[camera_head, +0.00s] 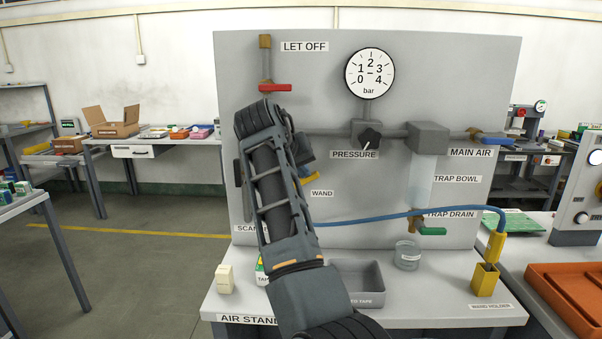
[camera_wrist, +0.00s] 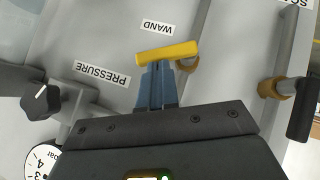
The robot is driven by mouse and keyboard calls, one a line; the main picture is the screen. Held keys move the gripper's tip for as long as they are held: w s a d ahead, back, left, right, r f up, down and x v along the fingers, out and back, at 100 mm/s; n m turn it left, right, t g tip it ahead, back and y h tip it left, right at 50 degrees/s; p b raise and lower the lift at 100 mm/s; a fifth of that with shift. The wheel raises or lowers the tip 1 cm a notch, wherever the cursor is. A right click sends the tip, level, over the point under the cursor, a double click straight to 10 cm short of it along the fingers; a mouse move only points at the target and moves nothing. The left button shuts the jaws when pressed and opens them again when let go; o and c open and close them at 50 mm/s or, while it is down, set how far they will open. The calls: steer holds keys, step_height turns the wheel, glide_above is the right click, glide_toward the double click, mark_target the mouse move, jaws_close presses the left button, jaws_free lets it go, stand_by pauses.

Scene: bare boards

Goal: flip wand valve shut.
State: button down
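The wand valve's yellow handle (camera_wrist: 166,52) lies across the tips of my gripper (camera_wrist: 157,72) in the wrist view. Its brass body (camera_wrist: 188,64) sits on a grey pipe beside the WAND label (camera_wrist: 158,27). The handle looks crosswise to that pipe. My gripper's blue fingers are together, with their tips at or touching the handle; I cannot tell actual contact. In the head view, part of the yellow handle (camera_head: 326,180) shows just right of my gripper (camera_head: 306,158), above the WAND label. My arm hides the valve body and the pipe there.
Left of it, my arm partly covers a black-handled valve (camera_wrist: 301,108). The pressure knob (camera_head: 369,139) and gauge (camera_head: 370,73) are up right. A red-handled valve (camera_head: 275,88) is above. A blue hose (camera_head: 400,215) crosses the board below. A grey tray (camera_head: 369,279) stands on the bench.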

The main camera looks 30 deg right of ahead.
steer(key=shift+s+d+f+m+t+y+p, duration=0.1)
steer(key=shift+s+d+f+m+t+y, duration=0.1)
steer(key=shift+d+f+m+t+y, duration=0.3)
steer(key=shift+s+d+r+m+t+y+p, duration=0.15)
steer(key=shift+s+m+t+y, duration=0.15)
steer(key=shift+y, duration=0.4)
steer(key=shift+s+d+f+m+t+y+p, duration=0.15)
steer(key=shift+d+f+m+t+y, duration=0.2)
steer(key=shift+y, duration=0.25)
steer(key=shift+f, duration=0.1)
steer(key=w+r+p+v, duration=0.1)
steer(key=w+r+v, duration=0.1)
steer(key=v, duration=1.1)
steer(key=shift+d+p, duration=0.35)
steer(key=shift+d, duration=0.05)
